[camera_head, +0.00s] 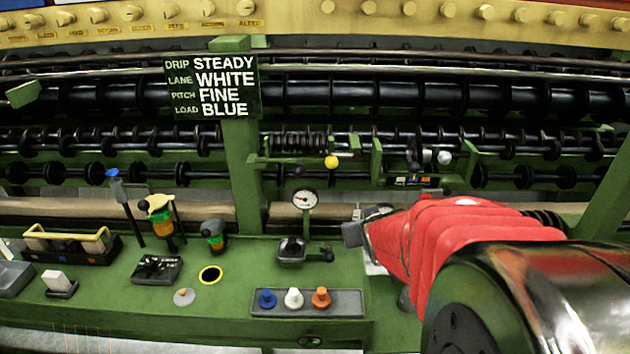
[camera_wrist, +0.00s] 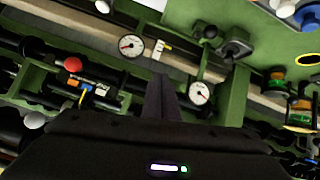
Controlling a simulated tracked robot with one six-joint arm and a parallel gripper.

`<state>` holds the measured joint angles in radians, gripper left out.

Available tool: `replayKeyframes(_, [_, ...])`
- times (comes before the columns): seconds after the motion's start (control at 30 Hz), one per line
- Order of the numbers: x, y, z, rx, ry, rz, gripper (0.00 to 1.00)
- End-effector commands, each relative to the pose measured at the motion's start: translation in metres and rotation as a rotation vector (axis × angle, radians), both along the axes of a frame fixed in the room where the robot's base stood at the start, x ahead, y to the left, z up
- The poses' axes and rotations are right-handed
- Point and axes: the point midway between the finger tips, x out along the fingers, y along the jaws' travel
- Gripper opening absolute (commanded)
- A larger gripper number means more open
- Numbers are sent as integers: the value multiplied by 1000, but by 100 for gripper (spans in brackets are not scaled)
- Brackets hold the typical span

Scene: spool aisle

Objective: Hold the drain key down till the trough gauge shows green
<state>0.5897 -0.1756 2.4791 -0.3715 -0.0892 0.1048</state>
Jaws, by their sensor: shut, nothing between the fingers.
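My gripper (camera_head: 354,232) is at the right of the green bench, shut and empty. In the wrist view its dark fingers (camera_wrist: 162,88) lie together, pointing toward a round white gauge (camera_wrist: 131,45) and a small white plate with a yellow mark (camera_wrist: 161,48). A second white gauge (camera_head: 304,201) stands on a green post behind a small dark cup; it also shows in the wrist view (camera_wrist: 199,93). Both dials have a dark needle and a little red; I see no green on either. I cannot tell which gauge is the trough's or which part is the drain key.
A sign (camera_head: 212,88) stands on the green post. A grey tray (camera_head: 308,303) holds blue, white and orange knobs. The dark cup (camera_head: 291,250) has a black knob beside it. Black spool rods run behind. My arm covers the bench's right side.

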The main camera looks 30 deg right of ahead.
Motion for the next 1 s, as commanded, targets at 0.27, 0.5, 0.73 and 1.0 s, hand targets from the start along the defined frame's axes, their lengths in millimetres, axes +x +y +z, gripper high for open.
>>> replayKeyframes(0.27, [-9, -81, -38, -38, -114, -42, 0])
replayKeyframes(0.5, [-33, -133, -69, -42, -239, -64, 0])
replayKeyframes(0.73, [-65, -165, -93, -27, -378, -85, 0])
replayKeyframes(1.0, [-83, -175, -100, -20, -458, -91, 0])
